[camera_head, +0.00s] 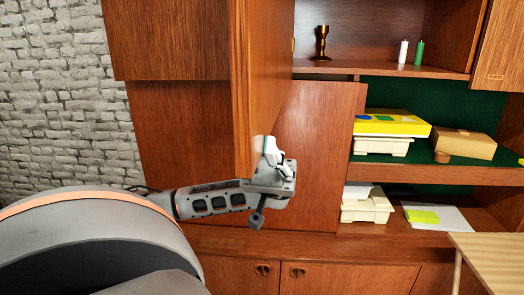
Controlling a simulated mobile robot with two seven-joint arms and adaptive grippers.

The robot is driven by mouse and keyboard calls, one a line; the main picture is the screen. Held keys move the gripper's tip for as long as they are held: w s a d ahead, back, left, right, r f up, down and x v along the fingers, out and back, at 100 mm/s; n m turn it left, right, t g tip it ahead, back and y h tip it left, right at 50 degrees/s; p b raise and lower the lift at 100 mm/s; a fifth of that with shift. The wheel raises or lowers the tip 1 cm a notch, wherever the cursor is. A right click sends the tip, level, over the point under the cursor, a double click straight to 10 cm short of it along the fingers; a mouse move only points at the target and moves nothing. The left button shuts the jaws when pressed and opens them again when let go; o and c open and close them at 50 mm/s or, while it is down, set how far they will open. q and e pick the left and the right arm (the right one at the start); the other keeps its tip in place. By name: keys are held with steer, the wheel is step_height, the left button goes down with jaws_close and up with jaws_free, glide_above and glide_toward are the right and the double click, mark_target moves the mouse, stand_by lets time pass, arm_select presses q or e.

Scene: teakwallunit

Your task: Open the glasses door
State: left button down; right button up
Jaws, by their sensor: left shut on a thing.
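The upper cabinet door (268,80), a wood panel, stands swung outward toward me, its free edge facing me. A small brass hinge shows at its far edge. No label is readable on it, so I cannot tell from lettering that it is the glasses door. My left gripper (269,152) is at the lower near corner of this door and is shut on it. The exact contact is partly hidden by the fingers. My right gripper is not in view.
A brass candlestick (321,43), a white candle (403,51) and a green candle (419,53) stand on the upper shelf. Boxes, including a yellow one (390,123), sit on the shelves below. Another door (506,50) is at the upper right. A wooden table (495,262) is at lower right.

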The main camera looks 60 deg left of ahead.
arm_select(q)
steer(key=shift+r, duration=0.1)
steer(key=c, duration=2)
jaws_free()
steer(key=shift+c, duration=0.2)
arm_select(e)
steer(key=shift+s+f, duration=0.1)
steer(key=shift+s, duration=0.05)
arm_select(q)
steer(key=v, duration=1.2)
